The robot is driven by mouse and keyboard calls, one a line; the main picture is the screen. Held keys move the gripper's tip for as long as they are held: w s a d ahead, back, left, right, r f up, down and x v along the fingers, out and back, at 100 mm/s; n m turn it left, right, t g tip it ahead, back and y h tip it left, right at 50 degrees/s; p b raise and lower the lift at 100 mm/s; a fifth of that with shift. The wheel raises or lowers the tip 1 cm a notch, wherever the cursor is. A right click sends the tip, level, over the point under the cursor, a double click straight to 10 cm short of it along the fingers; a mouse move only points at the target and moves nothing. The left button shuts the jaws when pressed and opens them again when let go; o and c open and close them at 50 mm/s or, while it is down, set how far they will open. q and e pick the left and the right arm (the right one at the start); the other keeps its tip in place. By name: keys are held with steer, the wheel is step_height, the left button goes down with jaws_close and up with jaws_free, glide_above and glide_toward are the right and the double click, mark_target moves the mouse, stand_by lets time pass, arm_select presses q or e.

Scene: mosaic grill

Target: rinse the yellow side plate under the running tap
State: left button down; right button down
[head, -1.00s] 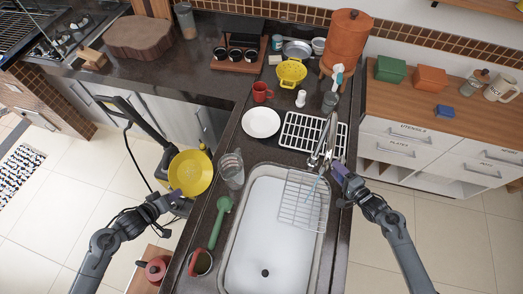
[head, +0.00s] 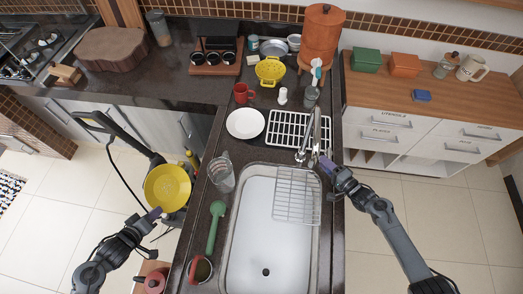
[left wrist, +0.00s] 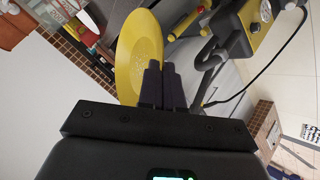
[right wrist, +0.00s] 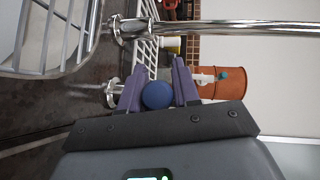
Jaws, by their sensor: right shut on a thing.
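The yellow side plate (head: 167,187) is tilted in the air left of the counter, off its edge. My left gripper (head: 154,213) is shut on its lower rim; the left wrist view shows the fingers (left wrist: 162,84) close together at the plate (left wrist: 138,55). The chrome tap (head: 314,135) stands at the sink's back right. My right gripper (head: 325,165) is beside it, and in the right wrist view its fingers (right wrist: 158,88) are shut on a round blue knob (right wrist: 157,95). I cannot make out a water stream. The sink (head: 265,235) is white with a dark drain.
A wire rack (head: 297,195) covers the sink's back right. A glass jug (head: 221,174), green scoop (head: 216,225) and red-rimmed pot (head: 200,269) line the sink's left edge. A white plate (head: 245,123) and dish rack (head: 288,128) lie behind. The sink's left and front are clear.

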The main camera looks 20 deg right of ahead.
steer(key=shift+a+f+b, duration=0.15)
steer(key=shift+f+b, duration=0.15)
steer(key=shift+f, duration=0.1)
steer(key=shift+r+t, duration=0.15)
steer(key=shift+t, duration=0.15)
steer(key=c, duration=0.9)
jaws_free()
steer(key=v, duration=1.2)
steer(key=shift+d, duration=0.2)
